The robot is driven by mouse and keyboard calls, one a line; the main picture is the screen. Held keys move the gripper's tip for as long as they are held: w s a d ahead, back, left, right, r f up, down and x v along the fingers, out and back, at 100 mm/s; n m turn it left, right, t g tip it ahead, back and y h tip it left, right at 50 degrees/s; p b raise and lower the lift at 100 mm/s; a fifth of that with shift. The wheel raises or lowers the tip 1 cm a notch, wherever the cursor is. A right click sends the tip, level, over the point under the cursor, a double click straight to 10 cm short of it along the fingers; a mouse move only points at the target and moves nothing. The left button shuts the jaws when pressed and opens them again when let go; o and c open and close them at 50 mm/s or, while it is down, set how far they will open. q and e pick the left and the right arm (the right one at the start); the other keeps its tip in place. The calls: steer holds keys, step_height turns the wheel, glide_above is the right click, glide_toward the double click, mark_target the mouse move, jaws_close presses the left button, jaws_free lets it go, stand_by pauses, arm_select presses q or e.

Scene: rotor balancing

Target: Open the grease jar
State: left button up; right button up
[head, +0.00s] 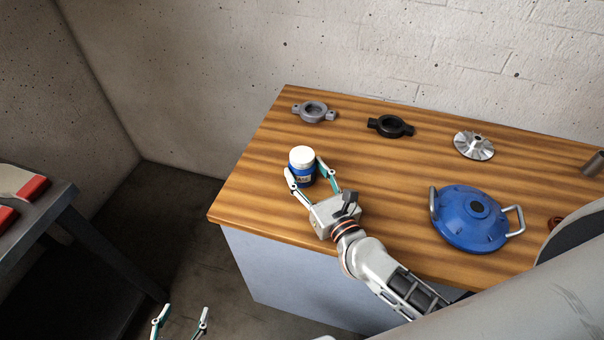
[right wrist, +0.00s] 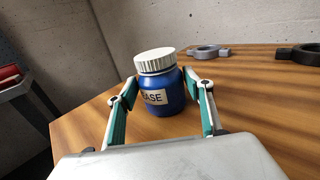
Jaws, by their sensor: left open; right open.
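My right gripper (head: 305,169) is open, with one finger at each side of the jar's blue body, below the lid. Gaps show beside the jar in the wrist view; I cannot tell whether a fingertip touches it. My left gripper (head: 180,316) is open and empty, low at the picture's bottom, away from the bench.
On the bench (head: 250,205) lie a grey ring part (head: 300,108), a black ring part (head: 377,125), a finned metal rotor (head: 474,149) and a blue round housing with handles (head: 460,225). A dark table (head: 50,215) stands at the left. Bench around the jar is clear.

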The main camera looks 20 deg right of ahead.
mark_target(295, 153)
steer(key=w, duration=0.4)
steer(key=w+a, duration=0.1)
steer(key=w, duration=0.2)
steer(key=shift+r+p, duration=0.1)
steer(key=shift+p, duration=0.2)
jaws_close()
